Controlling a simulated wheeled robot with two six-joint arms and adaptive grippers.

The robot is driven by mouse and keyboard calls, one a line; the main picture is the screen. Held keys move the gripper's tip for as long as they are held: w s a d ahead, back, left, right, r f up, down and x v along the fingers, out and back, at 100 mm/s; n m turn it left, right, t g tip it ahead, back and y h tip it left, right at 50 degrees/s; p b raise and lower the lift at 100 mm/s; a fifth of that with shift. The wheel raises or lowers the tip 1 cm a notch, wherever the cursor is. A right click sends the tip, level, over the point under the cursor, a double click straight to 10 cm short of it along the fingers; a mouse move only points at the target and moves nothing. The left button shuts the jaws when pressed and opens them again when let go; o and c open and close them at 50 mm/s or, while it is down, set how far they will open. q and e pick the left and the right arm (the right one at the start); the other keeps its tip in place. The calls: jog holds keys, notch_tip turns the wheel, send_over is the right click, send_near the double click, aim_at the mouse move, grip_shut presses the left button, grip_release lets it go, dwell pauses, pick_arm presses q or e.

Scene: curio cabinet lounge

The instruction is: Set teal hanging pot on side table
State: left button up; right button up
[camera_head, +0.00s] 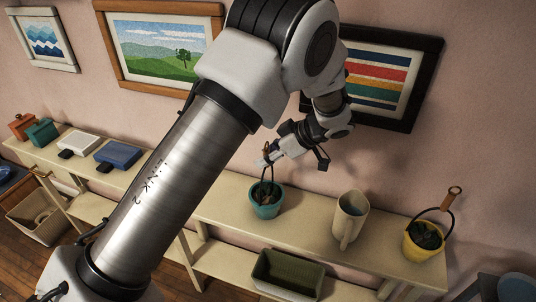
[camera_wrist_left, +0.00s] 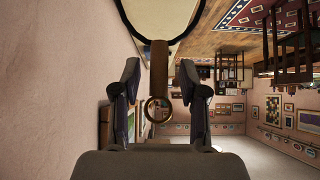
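The teal hanging pot (camera_head: 266,208) stands upright on the long cream shelf, with a dark plant inside and a thin dark handle rising from it. My left gripper (camera_head: 268,158) is above the pot at the top of its handle. In the left wrist view, the handle's brown grip (camera_wrist_left: 159,70) lies between the two fingers of my left gripper (camera_wrist_left: 158,92). The fingers are apart, with a gap on each side of the grip. The pot's body is not clear in that view. My right gripper is not in view. I cannot clearly identify the side table.
A green bin (camera_head: 290,272) sits on the lower shelf. Boxes, including a blue one (camera_head: 118,154), stand at the shelf's left. The wall with framed pictures is close behind.

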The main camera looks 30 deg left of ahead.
pick_arm(q)
jog(key=p+v, duration=0.5)
jog(key=v, duration=0.6)
jog(key=s+d+f+m+h, duration=0.1)
jog(key=s+f+m+h, duration=0.35)
jog(key=f, duration=0.75)
jog(key=s+f+m+h, duration=0.2)
jog(key=s+f+m, duration=0.5)
jog(key=f, duration=0.5)
jog(key=s+f+m+t+h, duration=0.1)
jog(key=s+f+m, duration=0.2)
jog(key=s, duration=0.6)
jog(key=s+f+m+t+h, duration=0.1)
jog(key=s+f+m, duration=0.3)
jog(key=s, duration=0.5)
jog(key=shift+s+a+m, duration=0.3)
jog(key=shift+s+m, duration=0.1)
jog(key=shift+m, duration=0.35)
